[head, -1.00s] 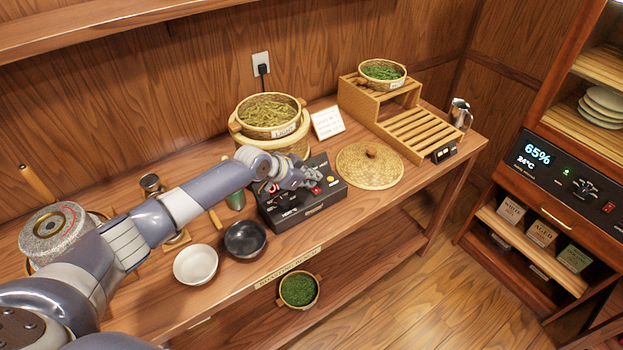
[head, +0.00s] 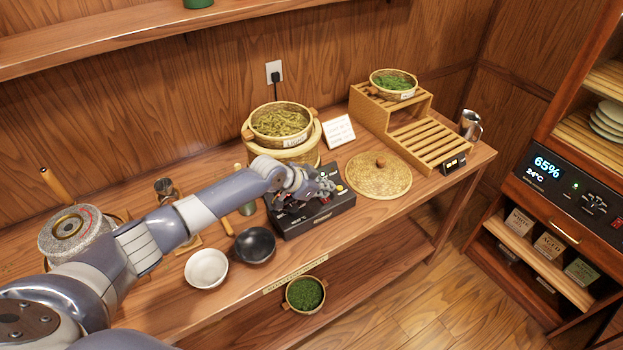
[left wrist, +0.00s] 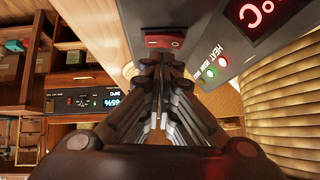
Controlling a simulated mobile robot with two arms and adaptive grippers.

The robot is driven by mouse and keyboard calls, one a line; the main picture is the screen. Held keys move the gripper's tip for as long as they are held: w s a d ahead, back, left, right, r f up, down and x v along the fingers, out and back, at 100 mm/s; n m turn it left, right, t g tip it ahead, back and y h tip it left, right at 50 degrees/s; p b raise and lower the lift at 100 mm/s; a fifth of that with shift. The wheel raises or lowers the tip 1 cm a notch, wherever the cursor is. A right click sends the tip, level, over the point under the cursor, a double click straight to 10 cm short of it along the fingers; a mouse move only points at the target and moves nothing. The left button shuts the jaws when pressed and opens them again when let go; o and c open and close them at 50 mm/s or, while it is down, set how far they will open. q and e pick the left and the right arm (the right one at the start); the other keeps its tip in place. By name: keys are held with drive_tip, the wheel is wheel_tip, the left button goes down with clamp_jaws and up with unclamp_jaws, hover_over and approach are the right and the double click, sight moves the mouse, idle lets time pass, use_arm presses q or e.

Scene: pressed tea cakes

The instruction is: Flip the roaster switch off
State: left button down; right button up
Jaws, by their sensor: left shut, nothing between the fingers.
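The roaster's dark control box (head: 318,217) sits on the bench in front of the stacked steamer baskets. My left gripper (head: 328,187) is over the right part of its top, fingers closed and empty. In the left wrist view the closed fingers (left wrist: 160,118) point at the red roaster switch (left wrist: 165,41), which carries white marks. The fingertips are close to the switch; I cannot tell whether they touch it. In the head view my gripper hides the switch. My right gripper is not in view.
A round woven lid (head: 378,178) lies just right of the box. A black bowl (head: 254,246) and a white bowl (head: 207,268) stand to its left. A basket of yellowish leaves (head: 280,122) stands behind, near a white card (head: 339,131).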

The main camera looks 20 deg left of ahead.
sight(323, 202)
use_arm(q)
drive_tip(key=r+p, duration=0.2)
drive_tip(key=r, duration=0.1)
drive_tip(key=shift+d+r, duration=0.1)
drive_tip(key=shift+d, duration=0.1)
drive_tip(key=shift+s+a, duration=0.2)
drive_tip(key=shift+s, duration=0.15)
drive_tip(key=b+v, duration=0.2)
drive_tip(key=v, duration=0.7)
drive_tip(key=shift+r+b, duration=0.25)
drive_tip(key=shift+b, duration=0.15)
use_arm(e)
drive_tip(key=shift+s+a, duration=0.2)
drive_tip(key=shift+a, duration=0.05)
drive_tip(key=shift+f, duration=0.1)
use_arm(q)
drive_tip(key=shift+w+a+r+b, duration=0.3)
drive_tip(key=shift+a+b, duration=0.3)
drive_tip(key=shift+b, duration=5.25)
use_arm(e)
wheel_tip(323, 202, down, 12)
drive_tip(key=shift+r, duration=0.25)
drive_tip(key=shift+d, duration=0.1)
